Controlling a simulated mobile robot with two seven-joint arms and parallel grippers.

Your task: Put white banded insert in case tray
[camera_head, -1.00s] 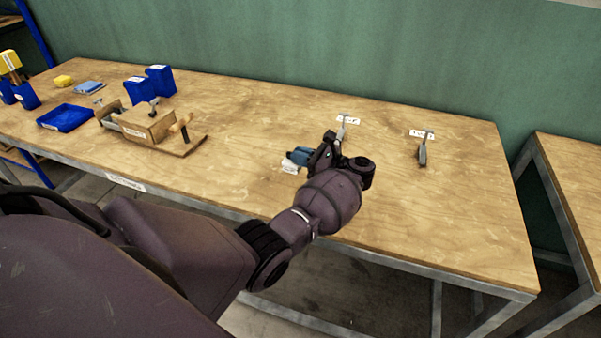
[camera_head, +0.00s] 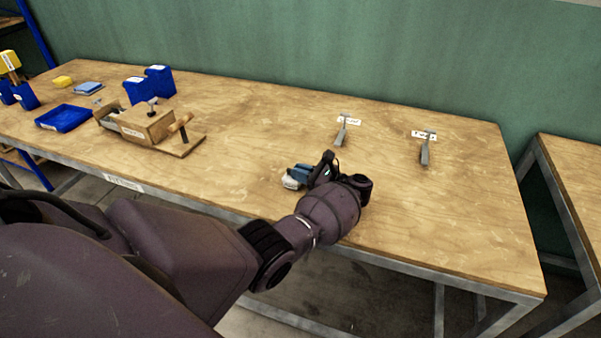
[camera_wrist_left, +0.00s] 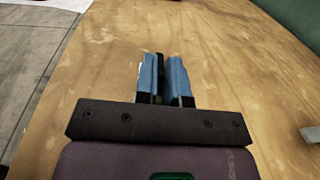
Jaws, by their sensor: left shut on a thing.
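My left gripper (camera_head: 296,176) is over the near middle of the table, its blue fingers pointing left in the head view. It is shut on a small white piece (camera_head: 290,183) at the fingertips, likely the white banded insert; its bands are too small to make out. My right gripper is not in view.
Two grey tools (camera_head: 341,133) (camera_head: 424,153) lie by white labels to the right. The table between the press and my gripper is clear.

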